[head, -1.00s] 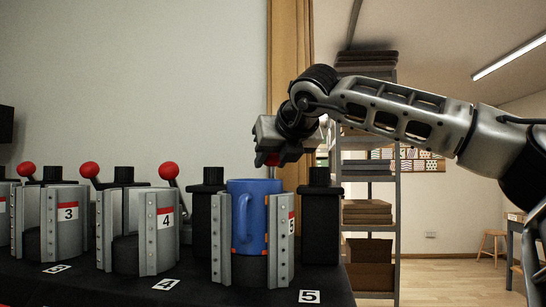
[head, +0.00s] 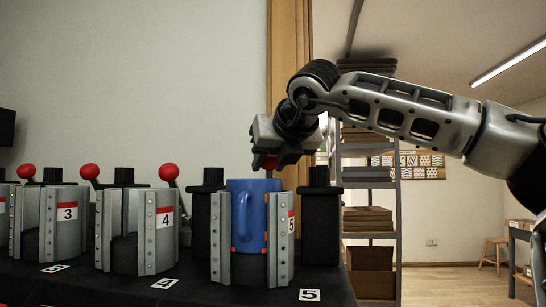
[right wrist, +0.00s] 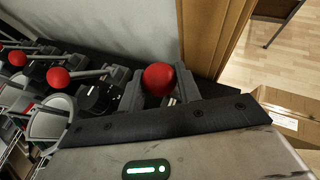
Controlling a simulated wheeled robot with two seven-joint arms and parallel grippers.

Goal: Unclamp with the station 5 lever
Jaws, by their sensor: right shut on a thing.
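Station 5 stands at the centre right of the head view, with a blue mug (head: 252,214) upright between its curved metal jaws (head: 221,240). The jaws flank the mug; whether they press on it I cannot tell. My right gripper (head: 267,161) is above and behind the mug, pointing down, shut on the red knob of the station 5 lever (head: 263,162). In the right wrist view the red knob (right wrist: 158,79) sits between the grey fingers. The lever's shaft is mostly hidden behind the mug and jaws. My left gripper is not in view.
Station 4 (head: 165,240) and station 3 (head: 67,235) stand to the left with red-knobbed levers (head: 169,172) and no mug visible. Black posts (head: 320,225) flank station 5. A shelf rack with boxes (head: 367,213) stands behind at the right.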

